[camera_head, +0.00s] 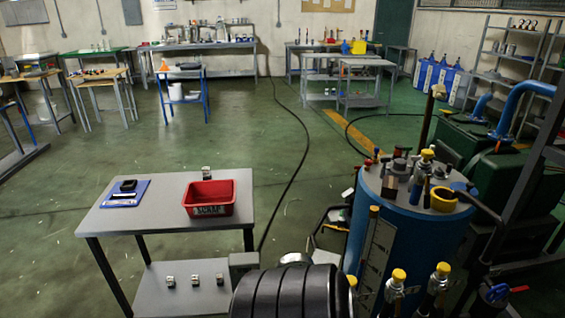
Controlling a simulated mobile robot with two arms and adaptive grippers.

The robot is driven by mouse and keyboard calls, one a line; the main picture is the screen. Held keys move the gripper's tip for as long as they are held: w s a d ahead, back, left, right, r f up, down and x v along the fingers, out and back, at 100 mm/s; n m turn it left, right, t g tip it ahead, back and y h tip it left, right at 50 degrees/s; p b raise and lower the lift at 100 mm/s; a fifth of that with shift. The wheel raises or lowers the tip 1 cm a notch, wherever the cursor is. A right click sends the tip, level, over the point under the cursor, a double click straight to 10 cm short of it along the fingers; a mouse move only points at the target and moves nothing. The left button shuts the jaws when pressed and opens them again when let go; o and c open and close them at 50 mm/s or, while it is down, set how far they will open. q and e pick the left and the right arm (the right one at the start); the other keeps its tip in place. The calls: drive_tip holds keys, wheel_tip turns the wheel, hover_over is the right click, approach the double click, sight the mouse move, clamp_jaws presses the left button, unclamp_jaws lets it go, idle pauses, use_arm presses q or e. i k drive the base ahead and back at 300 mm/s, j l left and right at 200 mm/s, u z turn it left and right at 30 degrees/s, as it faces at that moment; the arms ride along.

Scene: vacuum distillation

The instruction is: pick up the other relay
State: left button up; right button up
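A small block with a dark top and pale sides (207,173), possibly a relay, stands on the grey table behind the red bin. Three similar small blocks sit in a row on the table's lower shelf: a left one (170,281), a middle one (195,279) and a right one (219,279). They are too small to tell which is a relay. A red bin labelled SCRAP (209,210) stands on the tabletop; its inside looks empty. Neither of my grippers is in view.
A blue mat (142,186) with dark items lies on the grey table (165,216). A blue tank (405,240) with yellow-capped fittings and a black ribbed cylinder (290,293) stand to the right. A black cable (301,150) crosses the green floor. Floor beyond the table is mostly clear.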

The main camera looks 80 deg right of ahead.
sight(206, 171)
drive_tip(key=z, duration=2.1)
drive_tip(key=i+j+u, duration=0.3)
drive_tip(key=j+u, duration=0.15)
drive_tip(key=i+j+u, duration=0.55)
drive_tip(key=i+u, duration=0.2)
drive_tip(key=u, duration=0.15)
drive_tip(key=i+j+u, duration=0.3)
drive_tip(key=i, duration=0.4)
drive_tip(key=i+u, duration=0.3)
drive_tip(key=i, duration=0.4)
drive_tip(key=i+l+z, duration=0.15)
drive_tip(key=i+z, duration=1)
drive_tip(key=i+j+z, duration=0.25)
drive_tip(key=z, duration=0.15)
drive_tip(key=i+l+z, duration=0.1)
drive_tip(key=i+z, duration=0.2)
drive_tip(key=z, duration=0.15)
drive_tip(key=i+z, duration=0.25)
drive_tip(key=z, duration=0.15)
drive_tip(key=i+z, duration=0.3)
drive_tip(key=z, duration=0.15)
drive_tip(key=i+j+z, duration=0.2)
drive_tip(key=z, duration=0.25)
drive_tip(key=i+j+z, duration=0.25)
drive_tip(key=z, duration=0.15)
drive_tip(key=i+j+z, duration=0.2)
drive_tip(key=j+z, duration=0.25)
drive_tip(key=l, duration=0.1)
